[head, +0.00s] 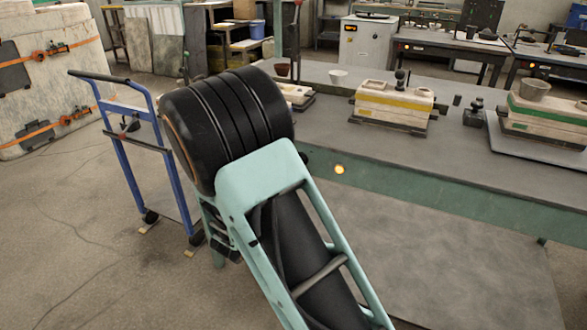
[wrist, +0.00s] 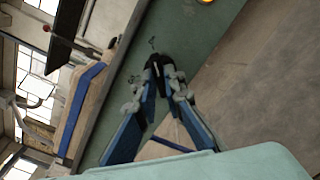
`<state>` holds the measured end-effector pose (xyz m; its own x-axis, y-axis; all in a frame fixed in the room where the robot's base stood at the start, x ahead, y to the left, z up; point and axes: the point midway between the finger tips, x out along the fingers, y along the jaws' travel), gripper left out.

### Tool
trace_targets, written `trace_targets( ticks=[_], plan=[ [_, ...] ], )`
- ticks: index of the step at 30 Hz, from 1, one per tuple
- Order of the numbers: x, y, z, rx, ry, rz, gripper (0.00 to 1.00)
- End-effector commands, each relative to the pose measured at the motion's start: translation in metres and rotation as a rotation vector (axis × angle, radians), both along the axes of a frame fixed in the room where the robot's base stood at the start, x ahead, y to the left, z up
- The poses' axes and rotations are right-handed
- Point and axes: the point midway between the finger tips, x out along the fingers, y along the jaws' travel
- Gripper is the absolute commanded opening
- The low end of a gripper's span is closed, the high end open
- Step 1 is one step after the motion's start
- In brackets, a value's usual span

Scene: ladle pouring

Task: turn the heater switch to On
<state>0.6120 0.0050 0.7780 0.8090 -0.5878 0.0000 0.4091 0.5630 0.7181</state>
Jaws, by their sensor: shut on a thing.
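My gripper (wrist: 158,63) shows in the wrist view, its two blue-grey fingers closed together at the front panel of the green bench (wrist: 185,50). The heater switch is a small dark knob between the fingertips, mostly covered by them. Small dark marks sit on the panel around it, too small to read, so which way the switch points cannot be told. An orange lamp (head: 339,169) glows on the bench front in the head view, and it also shows at the top edge of the wrist view (wrist: 206,1). In the head view my arm hides the gripper.
On the bench top stand a mould with a yellow band (head: 393,103), another with a green band (head: 545,118) and a small white cup (head: 338,77). A blue trolley (head: 138,150) stands to the left. The floor before the bench is clear.

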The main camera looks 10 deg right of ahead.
Motion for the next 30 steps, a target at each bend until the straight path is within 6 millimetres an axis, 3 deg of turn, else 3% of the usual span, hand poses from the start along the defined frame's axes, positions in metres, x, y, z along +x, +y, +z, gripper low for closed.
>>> trace_targets(
  ticks=[2,3,7,19,30],
  plan=[
    [0.0,0.001,-0.001,0.002,0.002,0.001,0.0],
    [0.0,0.001,-0.001,0.002,0.002,0.001,0.12],
    [0.0,0.001,-0.001,0.001,0.002,0.001,0.27],
    [-0.007,0.006,-0.001,0.001,0.002,0.002,0.27],
    [-0.067,0.051,-0.001,0.0,0.002,0.005,0.27]
  ],
)
